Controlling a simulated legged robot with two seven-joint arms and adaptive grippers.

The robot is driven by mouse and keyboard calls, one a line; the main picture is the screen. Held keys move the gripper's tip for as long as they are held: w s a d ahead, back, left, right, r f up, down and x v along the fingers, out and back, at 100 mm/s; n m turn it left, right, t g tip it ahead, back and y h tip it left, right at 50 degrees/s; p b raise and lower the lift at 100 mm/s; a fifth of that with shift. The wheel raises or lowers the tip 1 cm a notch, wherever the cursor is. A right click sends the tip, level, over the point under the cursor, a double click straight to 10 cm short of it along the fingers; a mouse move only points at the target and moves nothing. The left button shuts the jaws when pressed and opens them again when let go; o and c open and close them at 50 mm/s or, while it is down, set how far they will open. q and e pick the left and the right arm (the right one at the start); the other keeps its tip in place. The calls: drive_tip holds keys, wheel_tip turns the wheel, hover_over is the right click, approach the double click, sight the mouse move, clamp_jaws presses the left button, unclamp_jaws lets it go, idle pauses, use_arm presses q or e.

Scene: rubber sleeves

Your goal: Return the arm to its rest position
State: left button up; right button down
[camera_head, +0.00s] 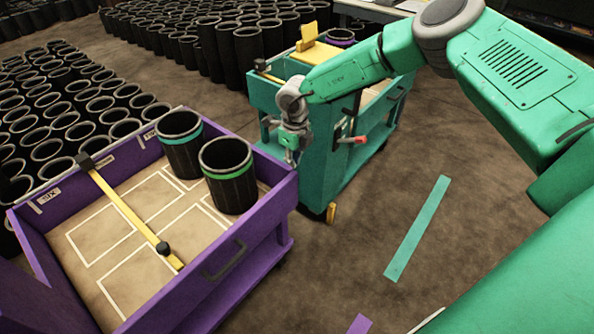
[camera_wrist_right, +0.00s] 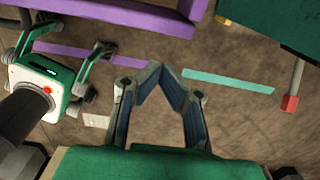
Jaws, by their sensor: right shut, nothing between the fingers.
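My right arm (camera_head: 400,60) reaches in from the right. Its right gripper (camera_head: 291,155) hangs in front of the teal cart in the head view. In the right wrist view, the fingers of the right gripper (camera_wrist_right: 157,70) meet at their tips with nothing between them. My left gripper (camera_wrist_right: 72,36) shows at the left of the right wrist view, its fingers spread apart and empty. It is out of the head view.
A purple cart (camera_head: 240,210) holds two black sleeves, one teal-banded (camera_head: 180,145) and one green-banded (camera_head: 228,175), beside a yellow bar (camera_head: 130,212). The teal cart (camera_head: 335,170) stands behind. Teal tape (camera_head: 418,230) lies on open floor. Many sleeves fill the back and left.

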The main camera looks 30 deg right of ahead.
drive_tip(key=s+a+f+n+t+h, duration=0.2)
drive_tip(key=s+f+n, duration=0.2)
drive_tip(key=s+n, duration=0.4)
drive_tip(key=s+a+f+n+t+h, duration=0.1)
drive_tip(key=s+a+f+n, duration=0.2)
drive_tip(key=s+n, duration=0.5)
drive_tip(key=s+d+r+n+g+y, duration=0.1)
drive_tip(key=s+r+n+g+y, duration=0.1)
drive_tip(key=s+n, duration=1.4)
drive_tip(key=s, duration=0.6)
drive_tip(key=shift+g+y, duration=0.4)
drive_tip(key=shift+s, duration=0.1)
